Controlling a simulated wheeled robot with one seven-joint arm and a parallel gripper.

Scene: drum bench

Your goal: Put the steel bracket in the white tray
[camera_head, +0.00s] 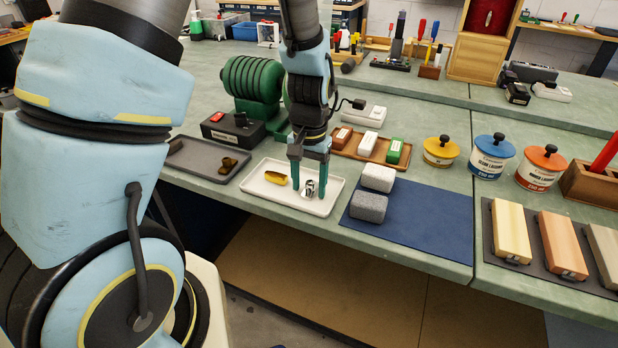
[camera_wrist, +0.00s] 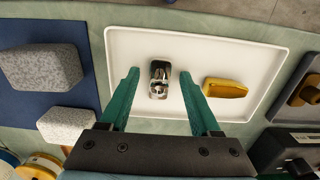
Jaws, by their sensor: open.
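The steel bracket (camera_head: 309,189), small and shiny, lies in the white tray (camera_head: 262,193), toward its right side in the head view. In the wrist view the bracket (camera_wrist: 159,80) rests on the floor of the white tray (camera_wrist: 220,45). My gripper (camera_head: 309,190) is above the tray with its teal fingers pointing down, one on each side of the bracket. In the wrist view my gripper (camera_wrist: 160,85) is open, with gaps between the fingers and the bracket. A yellow piece (camera_head: 276,177) also lies in the tray, to the left of the bracket in the head view.
A dark grey tray (camera_head: 187,164) with a brown piece stands left of the white tray. A blue mat (camera_head: 430,222) with two grey blocks lies to the right. A green ribbed machine (camera_head: 252,80) stands behind. The mat's right part is bare.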

